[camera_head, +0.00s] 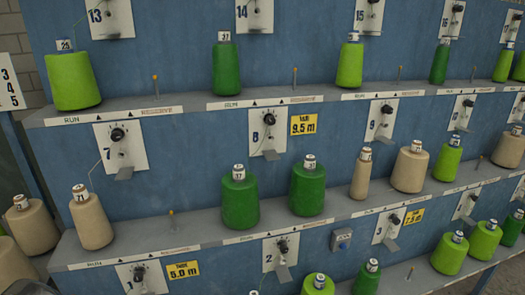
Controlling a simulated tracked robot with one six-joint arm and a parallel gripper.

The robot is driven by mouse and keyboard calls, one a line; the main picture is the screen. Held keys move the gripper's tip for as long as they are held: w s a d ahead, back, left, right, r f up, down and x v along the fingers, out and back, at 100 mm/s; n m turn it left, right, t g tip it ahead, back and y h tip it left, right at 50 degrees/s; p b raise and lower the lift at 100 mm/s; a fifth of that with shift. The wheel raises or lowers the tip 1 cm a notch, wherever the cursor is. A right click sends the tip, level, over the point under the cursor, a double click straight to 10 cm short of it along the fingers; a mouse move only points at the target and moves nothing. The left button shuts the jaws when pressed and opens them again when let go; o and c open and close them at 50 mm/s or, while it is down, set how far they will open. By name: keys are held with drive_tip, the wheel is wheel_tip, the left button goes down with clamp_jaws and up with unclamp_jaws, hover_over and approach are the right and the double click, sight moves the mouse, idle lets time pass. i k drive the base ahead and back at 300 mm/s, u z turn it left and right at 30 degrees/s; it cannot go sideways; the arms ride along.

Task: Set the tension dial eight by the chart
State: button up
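The tension dial eight (268,118) is a dark round knob on a white plate marked 8, on the blue panel in the middle row. A grey tab juts out below it. Its pointer setting is too small to read. A yellow card (303,124) reading about 9.5 m is fixed to its right. No full chart is clearly seen; a white board (10,90) at the left edge shows a few numbers and is cut off. My gripper is not in view.
Two dark green cones (240,203) stand on the shelf (200,228) below dial eight. Dial seven (118,134) is to its left, dial nine (386,109) to its right. Short pegs (294,77) rise from the shelves.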

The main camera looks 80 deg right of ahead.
sight(270, 120)
drive_tip(key=z, duration=2.85)
